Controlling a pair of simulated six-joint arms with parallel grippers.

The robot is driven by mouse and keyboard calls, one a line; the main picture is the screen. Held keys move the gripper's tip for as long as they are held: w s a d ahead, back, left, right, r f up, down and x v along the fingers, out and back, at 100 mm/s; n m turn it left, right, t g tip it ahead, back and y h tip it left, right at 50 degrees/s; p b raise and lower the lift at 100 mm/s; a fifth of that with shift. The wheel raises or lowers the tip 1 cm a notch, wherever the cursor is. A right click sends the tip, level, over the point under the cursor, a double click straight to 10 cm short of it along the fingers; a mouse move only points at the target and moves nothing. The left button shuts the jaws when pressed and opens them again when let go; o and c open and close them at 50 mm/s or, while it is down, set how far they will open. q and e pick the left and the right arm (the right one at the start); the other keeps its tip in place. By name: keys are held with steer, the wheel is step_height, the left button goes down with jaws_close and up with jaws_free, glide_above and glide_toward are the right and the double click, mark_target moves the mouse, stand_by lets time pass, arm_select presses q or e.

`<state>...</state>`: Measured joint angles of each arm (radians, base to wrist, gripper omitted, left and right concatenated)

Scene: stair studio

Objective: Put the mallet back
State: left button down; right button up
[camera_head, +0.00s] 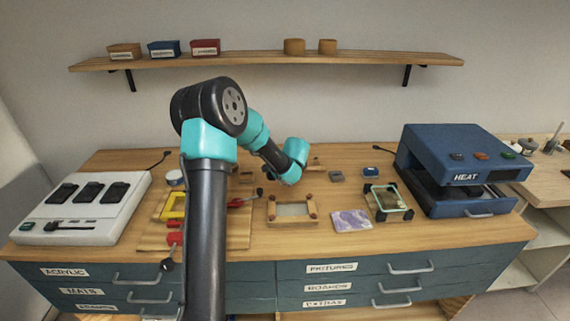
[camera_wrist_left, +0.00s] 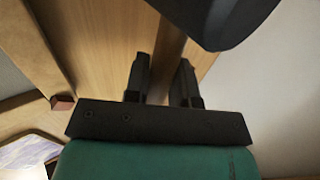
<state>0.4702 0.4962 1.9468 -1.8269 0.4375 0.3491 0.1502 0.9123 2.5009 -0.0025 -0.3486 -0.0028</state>
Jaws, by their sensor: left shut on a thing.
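My left arm reaches up and over the bench in the head view, its turquoise wrist end above the bench's back middle. The left gripper's fingers are hidden there. In the left wrist view the left gripper (camera_wrist_left: 163,78) has its two dark fingers on either side of a brown bar, which looks like the mallet's handle (camera_wrist_left: 170,45). A big dark rounded piece (camera_wrist_left: 215,20) beyond the fingertips looks like the mallet's head, partly cut off by the frame. I cannot make out the mallet in the head view. My right gripper is not in view.
A wooden frame (camera_head: 292,222), a purple picture card (camera_head: 352,220) and a glass-sided frame (camera_head: 388,203) lie on the bench (camera_head: 240,264). A blue heat press (camera_head: 450,150) stands right, a white device (camera_head: 48,210) left. A wall shelf (camera_head: 260,59) hangs above.

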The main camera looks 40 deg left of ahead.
arm_select(q)
steer(key=w+a, duration=0.3)
steer(key=w+a+f, duration=0.1)
steer(key=w+a, duration=0.2)
steer(key=w, duration=0.1)
steer(key=w+a, duration=0.3)
steer(key=shift+w+a+f, duration=0.15)
steer(key=shift+w+a, duration=0.05)
steer(key=shift+a, duration=0.15)
steer(key=shift+f, duration=1.75)
steer(key=c, duration=1.2)
jaws_free()
steer(key=shift+f, duration=0.15)
steer(key=shift+c, duration=0.2)
steer(key=shift+s+d+r, duration=0.25)
steer(key=shift+r, duration=0.4)
steer(key=v, duration=1.1)
